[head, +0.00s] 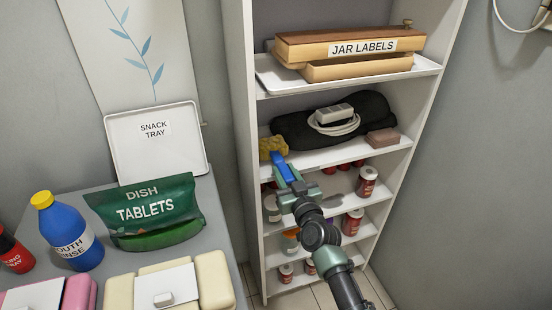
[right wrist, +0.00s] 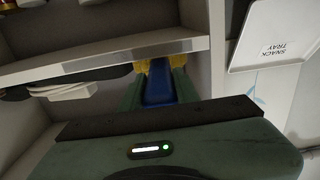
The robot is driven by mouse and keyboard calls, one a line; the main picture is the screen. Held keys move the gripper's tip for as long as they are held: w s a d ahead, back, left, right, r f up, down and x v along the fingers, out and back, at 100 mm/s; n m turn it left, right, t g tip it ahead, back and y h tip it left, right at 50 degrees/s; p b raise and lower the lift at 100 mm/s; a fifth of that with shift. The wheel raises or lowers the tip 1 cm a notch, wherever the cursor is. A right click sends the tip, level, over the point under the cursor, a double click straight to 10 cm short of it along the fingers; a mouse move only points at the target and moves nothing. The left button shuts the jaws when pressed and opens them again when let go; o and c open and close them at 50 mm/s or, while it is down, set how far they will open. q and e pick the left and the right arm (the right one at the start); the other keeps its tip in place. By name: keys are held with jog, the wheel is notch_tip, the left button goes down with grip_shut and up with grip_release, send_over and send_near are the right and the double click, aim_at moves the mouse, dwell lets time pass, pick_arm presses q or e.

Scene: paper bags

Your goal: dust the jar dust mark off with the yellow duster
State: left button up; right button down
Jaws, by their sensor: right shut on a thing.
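The yellow duster (head: 272,147) has a fluffy yellow head and a blue handle. My right gripper (head: 289,178) is shut on the blue handle, with the head pointing away from me toward the left end of the shelf with the black bag. The duster also shows in the right wrist view (right wrist: 158,88), its handle between the green fingers. Whether the head touches the shelf is unclear. Red-and-white jars (head: 367,181) stand on the lower shelves, some hidden behind my right arm. My left gripper is out of view.
The white shelf unit (head: 252,200) holds a jar labels box (head: 350,47) on a tray, a black bag (head: 375,112) with a white power strip, and a brown block (head: 382,138). A table at left holds dish tablets (head: 150,212), a blue bottle (head: 75,240) and a snack tray (head: 155,160).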

jog(key=shift+r, duration=0.2)
jog(key=shift+r+p, duration=0.45)
jog(key=shift+p, duration=0.15)
jog(key=shift+s+d+p, duration=0.15)
jog(key=shift+s+p, duration=0.15)
jog(key=r+p+v, duration=0.1)
jog(key=p+v, duration=0.7)
jog(key=v, duration=0.8)
jog(key=shift+s, duration=0.2)
